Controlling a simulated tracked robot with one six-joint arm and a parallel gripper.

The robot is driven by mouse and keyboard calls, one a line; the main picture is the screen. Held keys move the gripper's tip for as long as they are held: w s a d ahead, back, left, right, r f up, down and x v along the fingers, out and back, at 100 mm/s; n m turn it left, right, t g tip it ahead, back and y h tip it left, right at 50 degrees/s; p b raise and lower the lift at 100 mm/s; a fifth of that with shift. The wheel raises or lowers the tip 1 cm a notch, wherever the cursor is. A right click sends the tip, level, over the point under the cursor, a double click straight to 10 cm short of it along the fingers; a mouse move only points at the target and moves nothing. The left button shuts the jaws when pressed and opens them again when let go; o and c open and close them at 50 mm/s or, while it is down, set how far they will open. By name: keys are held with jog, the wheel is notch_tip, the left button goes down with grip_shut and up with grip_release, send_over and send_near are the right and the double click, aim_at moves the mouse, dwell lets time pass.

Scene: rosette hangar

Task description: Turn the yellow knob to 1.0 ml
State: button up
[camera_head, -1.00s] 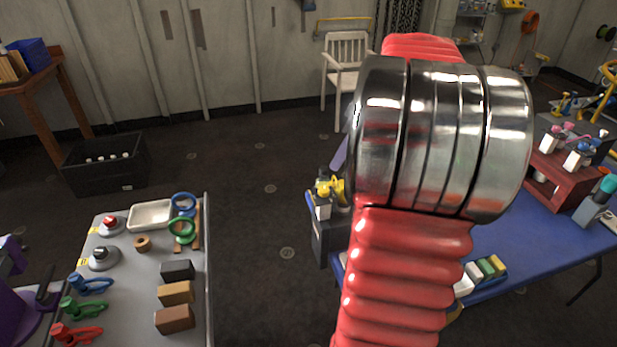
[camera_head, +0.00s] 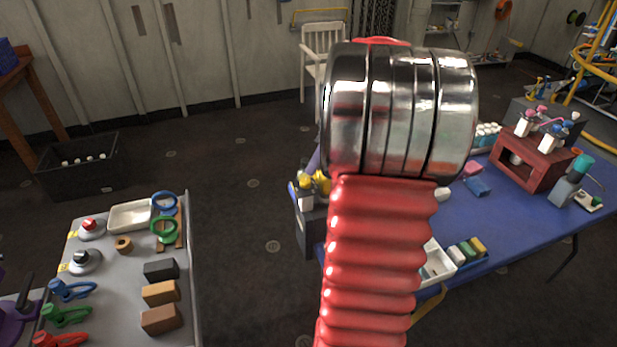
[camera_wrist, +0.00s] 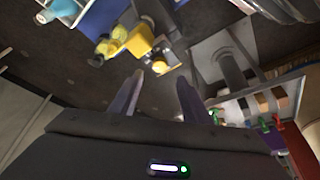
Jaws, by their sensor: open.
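Yellow-topped dispensers (camera_head: 321,182) stand at the left edge of the blue table, partly hidden behind my arm in the head view. In the wrist view, yellow parts (camera_wrist: 139,40) show beyond the fingertips, tilted in the picture. I cannot tell which yellow part is the knob, and no scale marks can be read. My gripper (camera_wrist: 160,78) is open, with its two fingers apart and nothing visible held between them. The fingers look short of the yellow parts, not touching them. In the head view my arm hides the gripper.
The blue table (camera_head: 500,210) carries a red-brown rack (camera_head: 533,160) with bottles, a grey bottle with a teal top (camera_head: 570,180) and a white tray (camera_head: 437,262). A grey bench (camera_head: 120,285) with blocks and clamps stands left. Dark floor (camera_head: 240,215) lies clear between them.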

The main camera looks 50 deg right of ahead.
aim_at(305, 181)
jog(key=x, duration=0.8)
jog(key=c, duration=1)
jog(key=shift+c, duration=0.2)
jog(key=shift+m, duration=0.3)
jog(key=m, duration=0.1)
jog(key=m+h, duration=0.1)
jog(key=m, duration=0.1)
jog(key=shift+a+m+h, duration=0.2)
jog(key=shift+m+h, duration=0.1)
jog(key=shift+a+r+m+h, duration=0.15)
jog(key=shift+m+h, duration=0.55)
jog(key=shift+m, duration=1)
